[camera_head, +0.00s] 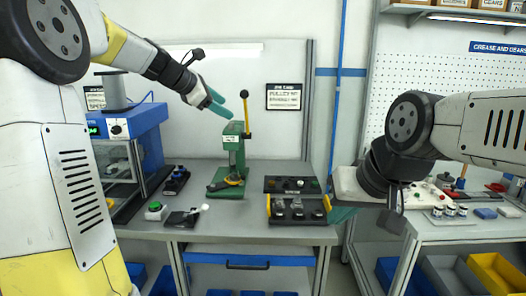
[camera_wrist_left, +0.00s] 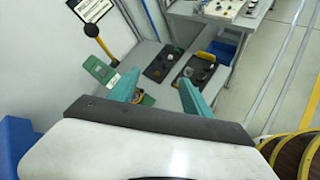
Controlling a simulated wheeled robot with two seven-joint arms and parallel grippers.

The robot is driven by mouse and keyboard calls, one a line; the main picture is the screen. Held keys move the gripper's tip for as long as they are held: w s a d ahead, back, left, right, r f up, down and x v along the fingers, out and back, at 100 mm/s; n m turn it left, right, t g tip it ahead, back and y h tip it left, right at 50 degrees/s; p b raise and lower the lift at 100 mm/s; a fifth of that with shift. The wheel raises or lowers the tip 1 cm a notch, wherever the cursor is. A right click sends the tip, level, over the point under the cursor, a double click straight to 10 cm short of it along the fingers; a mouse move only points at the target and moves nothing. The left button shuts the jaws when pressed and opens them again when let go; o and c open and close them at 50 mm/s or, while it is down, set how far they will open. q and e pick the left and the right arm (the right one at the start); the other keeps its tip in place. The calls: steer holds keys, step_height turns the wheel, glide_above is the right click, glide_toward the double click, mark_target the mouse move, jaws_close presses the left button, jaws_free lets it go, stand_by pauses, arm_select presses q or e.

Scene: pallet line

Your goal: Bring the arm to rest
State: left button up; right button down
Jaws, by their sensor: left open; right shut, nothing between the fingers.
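My left arm comes in from the upper left of the head view. Its gripper (camera_head: 214,104) has teal fingers and hangs in the air above the bench, just left of the green press (camera_head: 232,160) in the picture. In the left wrist view the left gripper (camera_wrist_left: 158,90) is open, its two fingers apart with nothing between them. My right arm comes in from the right. Its gripper (camera_head: 343,214) is shut and empty, low at the right end of the bench, with its fingers partly hidden by the hand.
A second bench (camera_head: 440,222) stands at right. The press's lever (camera_head: 246,115) rises beside the left gripper.

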arm_select(q)
steer(key=s+f+m+y, duration=0.1)
steer(key=s+f+m, duration=0.3)
steer(key=s+m, duration=0.3)
steer(key=s+a+f+m+g+y, duration=0.1)
steer(key=s+f+m, duration=0.4)
steer(key=s, duration=1.1)
steer(key=s+f+m+g+y, duration=0.1)
steer(key=s+f+m+y, duration=0.2)
steer(key=s+m, duration=0.6)
step_height(320, 180, down, 2)
steer(key=shift+s+a+f, duration=0.2)
steer(key=shift+s+a, duration=0.1)
steer(key=shift+s, duration=0.95)
